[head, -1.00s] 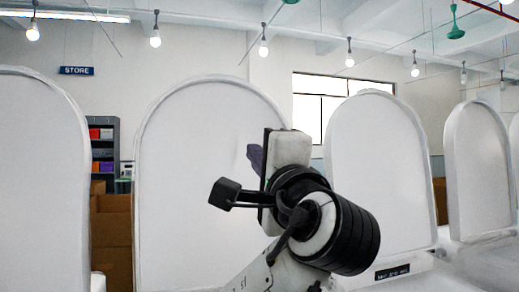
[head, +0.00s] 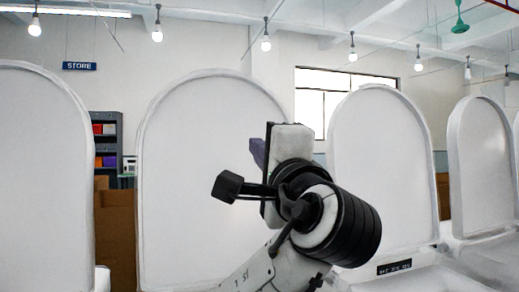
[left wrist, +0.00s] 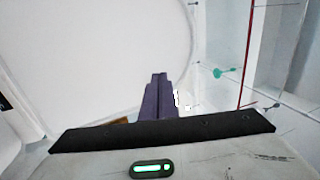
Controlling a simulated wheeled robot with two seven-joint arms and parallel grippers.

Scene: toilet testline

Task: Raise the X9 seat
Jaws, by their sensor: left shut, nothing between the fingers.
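Several tall white rounded panels, which look like raised toilet seats or lids, stand upright in a row in the head view. The middle panel (head: 190,170) is behind my left gripper (head: 257,152), whose purple fingers show small beside my wrist. In the left wrist view the shut, empty purple fingers (left wrist: 157,96) point at a large white panel (left wrist: 95,55). I cannot tell whether the fingertips touch it. I cannot read X9 on any unit. My left arm hides the lower right of the middle panel. My right gripper is not in view.
Other upright panels stand to the left (head: 40,170) and right (head: 380,165). A dark label (head: 394,267) sits on a white base below the right panel; its text is too small to read. Shelves (head: 105,150) and brown boxes (head: 115,235) stand behind, between panels.

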